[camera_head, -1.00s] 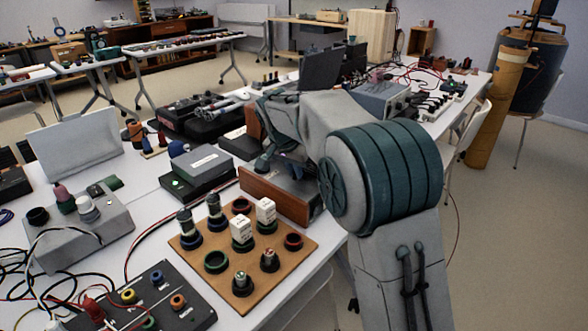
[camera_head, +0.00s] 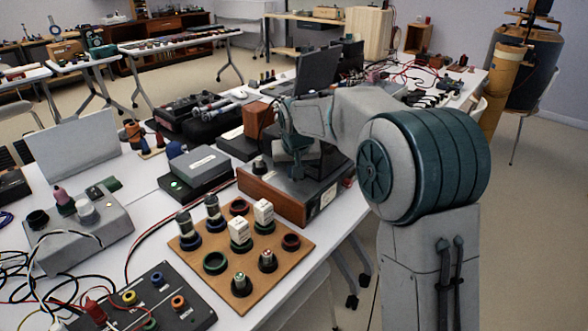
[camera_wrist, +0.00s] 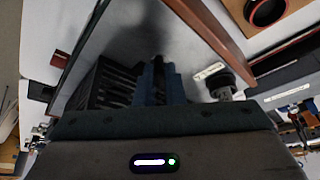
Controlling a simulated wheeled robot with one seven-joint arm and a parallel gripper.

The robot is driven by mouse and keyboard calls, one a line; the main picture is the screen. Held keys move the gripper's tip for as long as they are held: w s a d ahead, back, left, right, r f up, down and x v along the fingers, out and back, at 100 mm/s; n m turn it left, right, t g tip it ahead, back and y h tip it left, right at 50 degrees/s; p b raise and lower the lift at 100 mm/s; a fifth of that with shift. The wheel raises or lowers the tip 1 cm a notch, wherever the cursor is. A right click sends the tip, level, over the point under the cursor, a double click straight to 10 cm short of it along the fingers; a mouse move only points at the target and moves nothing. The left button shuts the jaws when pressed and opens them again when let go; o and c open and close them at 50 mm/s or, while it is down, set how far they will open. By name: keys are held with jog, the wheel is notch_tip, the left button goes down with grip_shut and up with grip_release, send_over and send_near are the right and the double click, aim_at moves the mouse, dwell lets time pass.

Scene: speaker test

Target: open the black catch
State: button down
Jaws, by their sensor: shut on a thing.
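A wooden-sided box (camera_head: 268,198) with a grey metal top stands on the white table in the head view. My gripper (camera_head: 297,172) points down onto its top. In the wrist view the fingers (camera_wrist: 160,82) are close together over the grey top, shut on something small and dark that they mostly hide. It seems to be the black catch, but its shape cannot be made out. A separate black knob (camera_head: 258,167) stands on the box, left of my gripper, and shows in the wrist view (camera_wrist: 225,82) beside a white label.
A tan board (camera_head: 245,285) with pegs and rings lies in front of the box. A dark grey unit (camera_head: 196,172) with a green light stands to the left. A laptop (camera_head: 316,70) and cables are behind. The floor to the right is open.

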jog(key=shift+r, duration=0.1)
dwell(0.3)
jog(key=c, duration=1.5)
grip_release()
jog(key=p+v, duration=0.2)
jog(key=v, duration=1.1)
jog(key=shift+s+d+r, duration=0.1)
jog(key=shift+s+r, duration=0.05)
jog(key=shift+r, duration=0.2)
